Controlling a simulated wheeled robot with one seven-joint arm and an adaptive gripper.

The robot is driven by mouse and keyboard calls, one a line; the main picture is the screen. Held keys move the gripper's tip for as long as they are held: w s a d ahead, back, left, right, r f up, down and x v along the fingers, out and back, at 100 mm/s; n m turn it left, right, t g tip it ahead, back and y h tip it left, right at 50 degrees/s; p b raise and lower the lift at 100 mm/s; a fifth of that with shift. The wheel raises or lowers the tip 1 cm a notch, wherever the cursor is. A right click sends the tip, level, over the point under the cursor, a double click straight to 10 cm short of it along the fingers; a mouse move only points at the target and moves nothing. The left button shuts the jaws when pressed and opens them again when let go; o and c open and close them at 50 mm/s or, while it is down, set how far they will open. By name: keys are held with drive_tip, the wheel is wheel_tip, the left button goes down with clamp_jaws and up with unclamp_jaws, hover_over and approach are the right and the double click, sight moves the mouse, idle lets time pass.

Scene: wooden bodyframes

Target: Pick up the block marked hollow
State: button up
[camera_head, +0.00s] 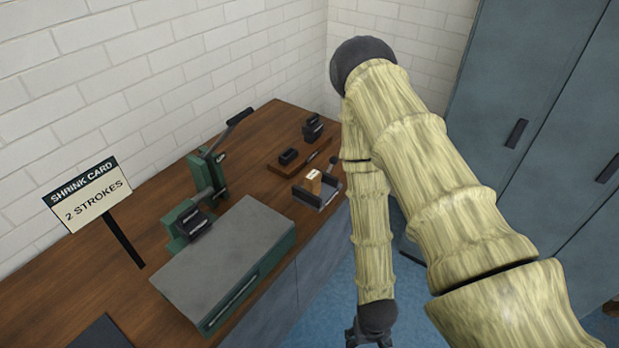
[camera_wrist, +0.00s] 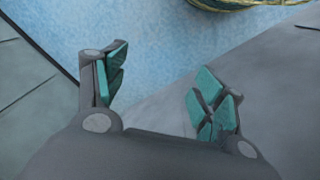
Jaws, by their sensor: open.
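No marking reading "hollow" is legible in either view. A dark block (camera_head: 289,156) sits on a wooden board (camera_head: 302,163) at the far end of the bench, with another dark piece (camera_head: 313,128) behind it. A small tan block with a pale label (camera_head: 313,180) stands in a grey holder (camera_head: 318,197) near the bench's front edge; its label is too small to read. My gripper (camera_head: 370,340) hangs low, in front of the bench and apart from all blocks. In the wrist view my gripper (camera_wrist: 162,80) is open, its teal-padded fingers apart with nothing between them.
A green press with a lever (camera_head: 205,190) and a grey-topped green box (camera_head: 228,255) stand on the wooden bench (camera_head: 70,290). A sign (camera_head: 88,195) reads "SHRINK CARD 2 STROKES". Blue-grey cabinets (camera_head: 530,110) stand at right. Blue floor (camera_head: 325,300) lies between.

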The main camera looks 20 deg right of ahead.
drive_tip(key=w+d+r+m, duration=0.2)
drive_tip(key=w+m, duration=0.2)
drive_tip(key=w, duration=0.1)
drive_tip(key=w+d+r+m, duration=0.2)
drive_tip(key=w+m, duration=0.1)
drive_tip(key=w, duration=0.3)
drive_tip(key=m+t+y, duration=0.4)
drive_tip(key=m+t, duration=0.1)
drive_tip(key=m, duration=1.4)
approach(313, 175)
drive_tip(key=shift+x, duration=5.25)
drive_tip(key=shift+d, duration=0.1)
drive_tip(key=shift+c, duration=0.2)
drive_tip(key=c, duration=1.1)
drive_tip(key=shift+r, duration=0.1)
